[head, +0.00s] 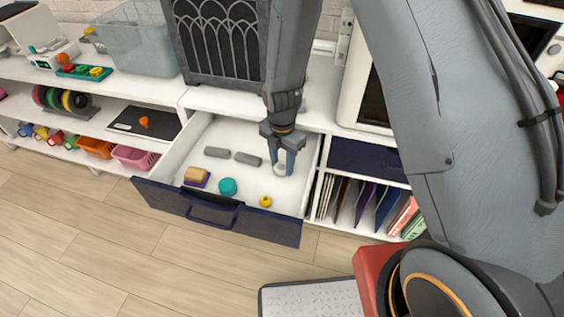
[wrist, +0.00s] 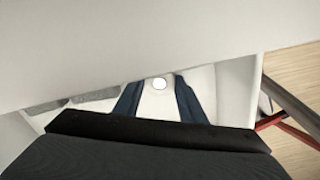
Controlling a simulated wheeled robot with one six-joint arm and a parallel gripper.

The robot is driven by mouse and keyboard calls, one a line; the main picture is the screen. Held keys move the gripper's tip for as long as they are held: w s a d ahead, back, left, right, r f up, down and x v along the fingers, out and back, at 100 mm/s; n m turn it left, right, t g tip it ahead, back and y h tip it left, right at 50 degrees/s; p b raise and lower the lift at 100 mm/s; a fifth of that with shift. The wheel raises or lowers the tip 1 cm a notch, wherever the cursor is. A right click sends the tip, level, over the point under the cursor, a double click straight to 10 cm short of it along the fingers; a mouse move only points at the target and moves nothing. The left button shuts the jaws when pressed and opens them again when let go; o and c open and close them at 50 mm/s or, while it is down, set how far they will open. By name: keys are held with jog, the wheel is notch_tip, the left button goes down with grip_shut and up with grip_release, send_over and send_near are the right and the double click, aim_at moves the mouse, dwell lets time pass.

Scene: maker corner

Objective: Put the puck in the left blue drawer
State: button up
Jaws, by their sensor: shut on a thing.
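The left blue drawer (head: 255,222) is pulled open, its dark blue front facing the room and its white inside showing. My gripper (head: 284,166) reaches down inside the drawer, towards its right back part. It is shut on the puck (head: 280,170), a small white round piece. In the wrist view the puck (wrist: 160,84) shows as a white disc between the dark blue fingers of my gripper (wrist: 158,98). Whether the puck touches the drawer floor, I cannot tell.
The drawer also holds two grey pieces (head: 248,159), a tan block (head: 198,174) on a purple piece, a teal ball (head: 228,187) and a yellow ring-like piece (head: 265,201). A second blue drawer (head: 362,160) to the right is closed. The white cabinet top overhangs the drawer's back.

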aim_at(282, 167)
jog(key=o, duration=1.1)
jog(key=shift+f, duration=0.1)
jog(key=shift+o, duration=0.2)
notch_tip(282, 167, up, 12)
jog(key=b, duration=0.1)
jog(key=s+d+r+m, duration=0.4)
jog(key=s+d+m, duration=0.3)
jog(key=m, duration=0.7)
jog(key=s+d+r+m, duration=0.5)
jog(key=s+d+m, duration=0.2)
jog(key=m, duration=0.6)
jog(key=shift+s+d+r+m, duration=0.2)
jog(key=shift+s+d+m, duration=0.2)
jog(key=shift+s, duration=0.2)
